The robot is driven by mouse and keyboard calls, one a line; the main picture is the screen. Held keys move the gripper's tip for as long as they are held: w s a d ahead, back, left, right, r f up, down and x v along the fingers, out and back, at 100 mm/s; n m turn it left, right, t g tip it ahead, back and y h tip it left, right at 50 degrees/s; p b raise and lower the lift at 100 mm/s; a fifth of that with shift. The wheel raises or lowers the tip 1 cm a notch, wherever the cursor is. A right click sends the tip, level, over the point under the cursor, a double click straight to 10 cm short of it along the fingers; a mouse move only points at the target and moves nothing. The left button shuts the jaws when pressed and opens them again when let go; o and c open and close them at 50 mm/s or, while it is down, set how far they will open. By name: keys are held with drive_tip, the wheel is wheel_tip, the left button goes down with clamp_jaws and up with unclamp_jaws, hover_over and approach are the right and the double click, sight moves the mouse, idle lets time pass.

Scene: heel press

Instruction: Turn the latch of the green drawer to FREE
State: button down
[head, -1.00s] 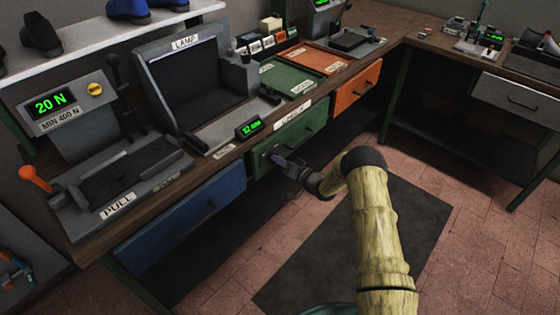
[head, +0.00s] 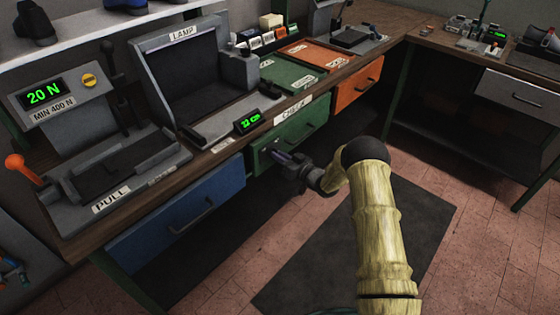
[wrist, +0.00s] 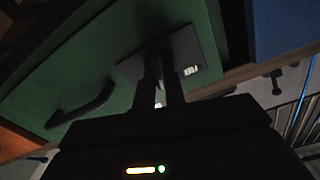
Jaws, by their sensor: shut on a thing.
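The green drawer (head: 308,126) is closed under the bench front, between the blue and orange drawers. My gripper (head: 275,154) is at the left end of the drawer front. In the wrist view its two fingers (wrist: 162,72) reach onto the plate and are shut on the latch. The fingers and shadow hide most of the latch, so I cannot tell which way it points.
The blue drawer (head: 185,214) is left of the green one and the orange drawer (head: 358,87) right of it, both closed. The bench above holds a press reading 20 N (head: 62,98) and the lamp box (head: 195,80). Floor around the dark mat (head: 340,245) is clear.

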drive_tip(key=n+b, duration=0.5)
drive_tip(key=n, duration=0.1)
drive_tip(key=n+b, duration=0.5)
drive_tip(key=n, duration=0.1)
drive_tip(key=shift+s+a, duration=0.2)
idle(0.3)
drive_tip(key=c, duration=1.5)
unclamp_jaws()
drive_tip(key=shift+o, duration=0.2)
drive_tip(key=shift+d, duration=0.1)
